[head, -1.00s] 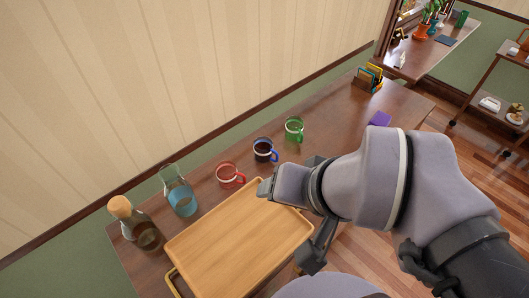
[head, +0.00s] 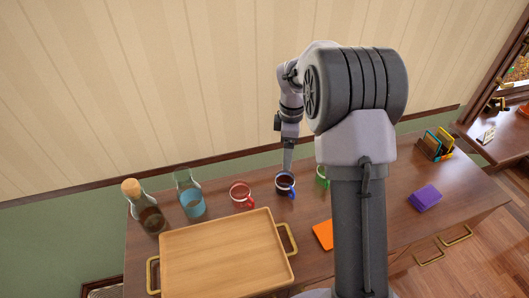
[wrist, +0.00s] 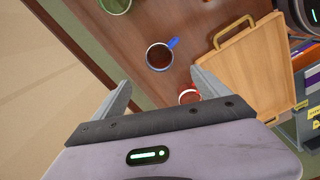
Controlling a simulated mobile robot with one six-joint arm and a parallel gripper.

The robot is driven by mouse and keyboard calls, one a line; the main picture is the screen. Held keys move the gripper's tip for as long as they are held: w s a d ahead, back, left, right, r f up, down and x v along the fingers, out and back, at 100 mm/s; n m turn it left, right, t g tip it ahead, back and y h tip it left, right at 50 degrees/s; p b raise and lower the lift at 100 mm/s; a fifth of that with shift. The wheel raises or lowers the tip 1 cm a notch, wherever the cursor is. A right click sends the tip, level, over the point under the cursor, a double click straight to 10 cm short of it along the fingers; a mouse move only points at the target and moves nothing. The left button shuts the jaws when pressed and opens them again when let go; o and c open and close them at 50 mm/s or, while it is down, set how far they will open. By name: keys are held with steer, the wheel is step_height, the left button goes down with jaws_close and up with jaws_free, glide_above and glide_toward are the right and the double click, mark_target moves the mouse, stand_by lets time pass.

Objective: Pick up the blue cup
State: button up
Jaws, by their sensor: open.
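The blue cup (head: 285,184) stands upright on the wooden table between the red cup and the green cup. It has a dark drink inside and a blue handle toward the front. In the wrist view the blue cup (wrist: 159,57) is beyond the fingertips, roughly midway between them, with its handle to the upper right. My gripper (head: 288,158) hangs above the blue cup in the head view. In the wrist view my gripper (wrist: 162,85) has its two fingers wide apart with nothing between them.
A red cup (head: 241,195) and a green cup (head: 321,176) flank the blue cup. A wooden tray (head: 228,255) lies in front. A glass carafe (head: 191,202) and a corked bottle (head: 147,215) stand left. An orange item (head: 323,234) and purple block (head: 425,197) lie right.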

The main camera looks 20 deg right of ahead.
mark_target(284, 185)
step_height(284, 185, down, 13)
steer(key=b, duration=0.5)
steer(key=shift+a+r, duration=0.15)
step_height(284, 185, down, 6)
steer(key=b, duration=0.3)
steer(key=shift+r, duration=0.25)
steer(key=c, duration=1.6)
